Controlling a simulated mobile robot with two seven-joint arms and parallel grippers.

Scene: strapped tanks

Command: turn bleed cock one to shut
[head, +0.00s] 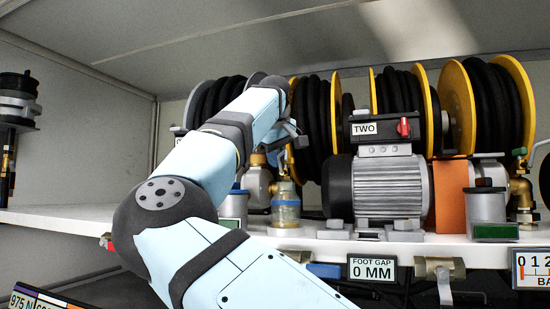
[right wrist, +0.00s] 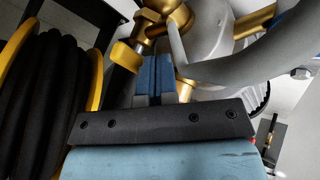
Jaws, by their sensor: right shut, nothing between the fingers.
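My right gripper (head: 274,147) reaches in from above at the unit left of the motor marked TWO. Its blue fingers are pressed together and empty, and they also show in the right wrist view (right wrist: 155,70). In the head view, brass parts (head: 258,159) show just below the gripper. My left gripper is not in view.
The motor marked TWO (head: 390,190) with its red switch (head: 404,127) stands right of the gripper. Black hose reels with yellow flanges (head: 458,105) line the back. In the right wrist view a grey pipe (right wrist: 250,68) curves close on the right and a reel (right wrist: 50,100) stands left.

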